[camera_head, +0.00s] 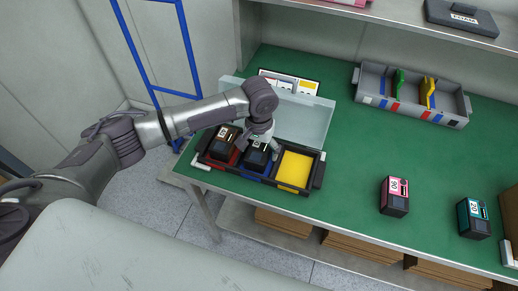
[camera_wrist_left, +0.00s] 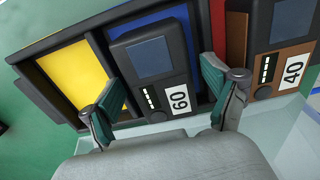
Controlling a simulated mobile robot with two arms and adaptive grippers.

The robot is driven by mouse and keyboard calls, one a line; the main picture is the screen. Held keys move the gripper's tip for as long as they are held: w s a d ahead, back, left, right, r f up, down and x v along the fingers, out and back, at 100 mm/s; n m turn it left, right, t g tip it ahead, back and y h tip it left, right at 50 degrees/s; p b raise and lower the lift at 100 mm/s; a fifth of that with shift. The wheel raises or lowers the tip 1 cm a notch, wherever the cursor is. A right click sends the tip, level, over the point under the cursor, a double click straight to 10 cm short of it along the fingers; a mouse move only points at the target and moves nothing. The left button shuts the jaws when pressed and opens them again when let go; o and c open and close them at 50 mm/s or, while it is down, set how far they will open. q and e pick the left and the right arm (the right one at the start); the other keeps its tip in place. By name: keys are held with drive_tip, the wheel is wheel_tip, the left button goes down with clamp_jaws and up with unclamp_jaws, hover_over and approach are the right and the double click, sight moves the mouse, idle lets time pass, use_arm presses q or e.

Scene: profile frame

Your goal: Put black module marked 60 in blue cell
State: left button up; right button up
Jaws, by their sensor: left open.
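The black module marked 60 (camera_wrist_left: 155,65) sits in the blue cell (camera_wrist_left: 117,97), with strips of blue showing beside it. It also shows in the head view (camera_head: 256,158), partly hidden by my wrist. The cell is the middle one of a dark three-cell tray (camera_head: 262,179). My left gripper (camera_wrist_left: 165,102) is open, with one fingertip on each side of the module's near end; I cannot tell whether they touch it. In the head view the left gripper (camera_head: 262,140) is over the back of the module. My right gripper is not in view.
A brown module marked 40 (camera_head: 223,145) fills the red cell; the yellow cell (camera_head: 294,169) is empty. A pale clear panel (camera_head: 305,117) stands behind the tray. A grey divided bin (camera_head: 445,117) is behind.

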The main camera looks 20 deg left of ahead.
sight(259, 150)
use_arm(q)
wheel_tip(259, 150, up, 12)
drive_tip(key=b, duration=0.1)
idle(0.4)
idle(0.3)
